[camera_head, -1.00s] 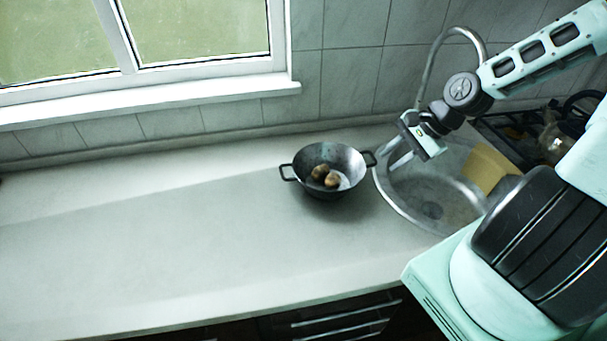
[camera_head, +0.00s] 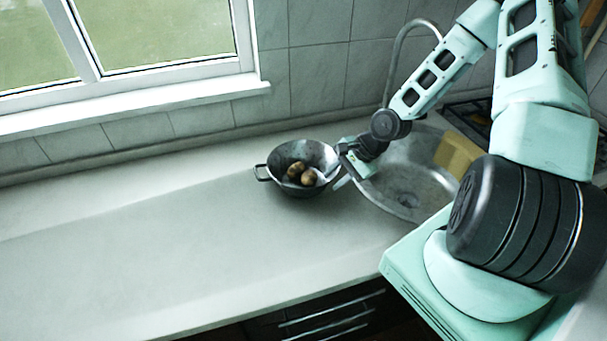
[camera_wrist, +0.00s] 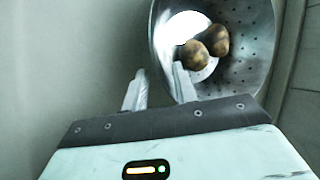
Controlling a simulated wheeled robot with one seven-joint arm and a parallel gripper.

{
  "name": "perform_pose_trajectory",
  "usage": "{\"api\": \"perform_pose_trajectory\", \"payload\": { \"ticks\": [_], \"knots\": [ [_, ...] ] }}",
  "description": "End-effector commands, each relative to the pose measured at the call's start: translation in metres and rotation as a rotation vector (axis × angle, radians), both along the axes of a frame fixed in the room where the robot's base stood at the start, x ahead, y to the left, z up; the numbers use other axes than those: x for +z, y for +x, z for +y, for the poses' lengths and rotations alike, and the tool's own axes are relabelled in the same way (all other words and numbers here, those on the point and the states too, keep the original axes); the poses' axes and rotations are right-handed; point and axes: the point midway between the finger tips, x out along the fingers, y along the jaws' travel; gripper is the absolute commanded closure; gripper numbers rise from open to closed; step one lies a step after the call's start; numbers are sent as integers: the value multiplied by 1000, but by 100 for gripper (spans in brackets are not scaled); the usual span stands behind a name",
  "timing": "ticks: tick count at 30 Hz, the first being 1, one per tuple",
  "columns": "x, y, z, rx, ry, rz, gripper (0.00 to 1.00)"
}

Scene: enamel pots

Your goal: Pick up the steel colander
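The steel colander (camera_head: 318,153) stands on the counter left of the sink, a dark grey bowl with a loop handle on its left side. Two brown potatoes (camera_head: 300,173) lie in it. My gripper (camera_head: 336,178) is at the colander's right side, where it hides the right handle. In the wrist view my gripper (camera_wrist: 159,70) is open, one finger outside the colander (camera_wrist: 248,55) and the other over its inside, with the rim between them. Contact with the rim cannot be told. The potatoes (camera_wrist: 208,45) also show there.
A round steel sink (camera_head: 410,195) with a curved tap (camera_head: 388,70) is just right of the colander. A yellow object (camera_head: 457,153) sits at the sink's right edge. A tiled wall and window are behind. The counter (camera_head: 140,240) to the left is clear.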

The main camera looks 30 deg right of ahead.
Motion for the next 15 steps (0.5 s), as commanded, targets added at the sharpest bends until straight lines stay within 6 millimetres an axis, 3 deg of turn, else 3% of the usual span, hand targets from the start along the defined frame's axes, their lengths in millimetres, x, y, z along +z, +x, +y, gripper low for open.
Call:
{"api": "perform_pose_trajectory", "payload": {
  "ticks": [15],
  "knots": [
    [-40,17,24,3,0,1,72]
  ]
}}
